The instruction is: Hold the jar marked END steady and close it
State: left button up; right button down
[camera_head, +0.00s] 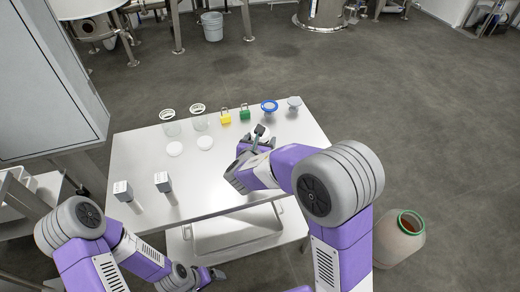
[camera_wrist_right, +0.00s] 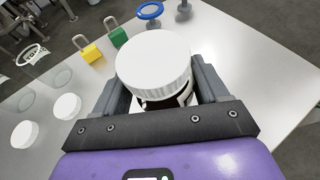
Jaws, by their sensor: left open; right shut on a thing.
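My right gripper (camera_head: 262,138) is shut on a jar with a wide white ribbed lid, over the right part of the table. In the right wrist view the lid (camera_wrist_right: 153,62) sits between the fingers, above a dark jar body with a white patch; the fingers hide most of the body. Two clear glass jars (camera_head: 171,129) (camera_head: 200,123) stand at the table's back left, each with a ring-shaped sign behind it and a loose white lid (camera_head: 175,149) (camera_head: 205,142) in front. I cannot read END on any jar. My left gripper (camera_head: 212,275) is open and empty, low before the table's front edge.
A yellow padlock (camera_head: 226,119), a green padlock (camera_head: 244,115), a blue-wheeled valve (camera_head: 269,106) and a grey one (camera_head: 294,103) line the back edge. The table's (camera_head: 225,205) middle front is clear.

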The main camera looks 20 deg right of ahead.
notch_tip(320, 180, down, 4)
jog(key=shift+r+b, duration=0.1)
jog(key=shift+b, duration=0.65)
jog(key=shift+r, duration=0.1)
grip_release()
jog(key=shift+f, duration=0.2)
